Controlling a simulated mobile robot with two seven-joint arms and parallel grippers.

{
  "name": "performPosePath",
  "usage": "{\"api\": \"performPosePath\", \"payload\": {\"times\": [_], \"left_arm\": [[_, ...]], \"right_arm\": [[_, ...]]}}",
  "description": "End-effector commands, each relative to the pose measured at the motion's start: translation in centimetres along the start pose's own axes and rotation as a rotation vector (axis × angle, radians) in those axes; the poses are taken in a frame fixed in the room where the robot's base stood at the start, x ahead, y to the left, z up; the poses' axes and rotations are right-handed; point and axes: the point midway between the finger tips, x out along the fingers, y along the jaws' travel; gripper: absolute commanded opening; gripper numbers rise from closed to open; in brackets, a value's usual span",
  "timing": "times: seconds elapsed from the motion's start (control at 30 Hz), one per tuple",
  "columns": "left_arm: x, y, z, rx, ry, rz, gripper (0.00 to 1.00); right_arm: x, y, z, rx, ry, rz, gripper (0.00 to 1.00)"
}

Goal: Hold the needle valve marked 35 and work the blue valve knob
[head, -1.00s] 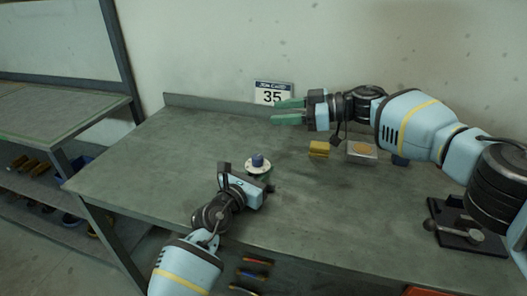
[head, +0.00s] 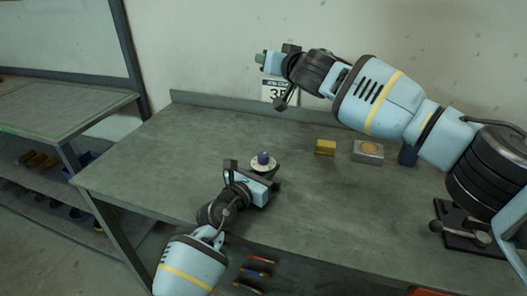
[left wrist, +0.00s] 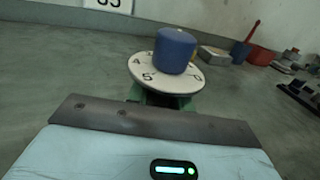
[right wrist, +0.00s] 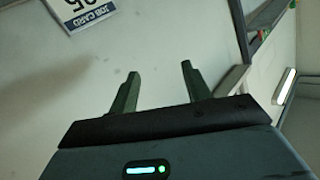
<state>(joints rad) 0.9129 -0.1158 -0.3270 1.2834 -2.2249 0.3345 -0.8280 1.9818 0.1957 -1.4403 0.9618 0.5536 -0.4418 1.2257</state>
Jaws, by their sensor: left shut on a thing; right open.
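The needle valve stands on the workbench, with a blue knob (head: 263,157) above a pale round dial (head: 265,168). In the left wrist view the blue knob (left wrist: 176,50) is upright over the numbered dial (left wrist: 150,84). My left gripper (head: 266,180) is shut on the valve body below the dial; the grip itself is mostly hidden. My right gripper (head: 261,61) is raised by the wall, well above and away from the knob. In the right wrist view its green fingers (right wrist: 160,84) are apart with nothing between them. A job card reading 35 (right wrist: 85,10) is on the wall.
A yellow block (head: 326,147), a grey box with a tan disc (head: 368,147) and a dark blue object (head: 408,156) stand at the back right of the workbench (head: 150,165). A dark vise-like fixture (head: 465,222) is at the right. The bench left of the valve is clear.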

Motion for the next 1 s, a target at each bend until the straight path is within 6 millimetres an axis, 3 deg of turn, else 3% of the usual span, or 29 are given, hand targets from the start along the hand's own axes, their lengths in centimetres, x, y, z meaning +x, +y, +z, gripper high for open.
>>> {"api": "performPosePath", "payload": {"times": [0.37,0.7,1.0], "left_arm": [[0.0,0.0,0.0,0.000,0.000,0.000,0.00],[0.0,0.0,0.0,0.000,0.000,0.000,0.00],[0.0,0.0,0.0,0.000,0.000,0.000,0.00]], "right_arm": [[-3.4,-2.1,4.7,0.105,-0.338,0.248,0.48],[-10.1,-5.2,9.2,0.070,-0.730,0.390,0.48],[-14.5,-6.5,10.8,0.003,-0.937,0.440,0.48]]}}
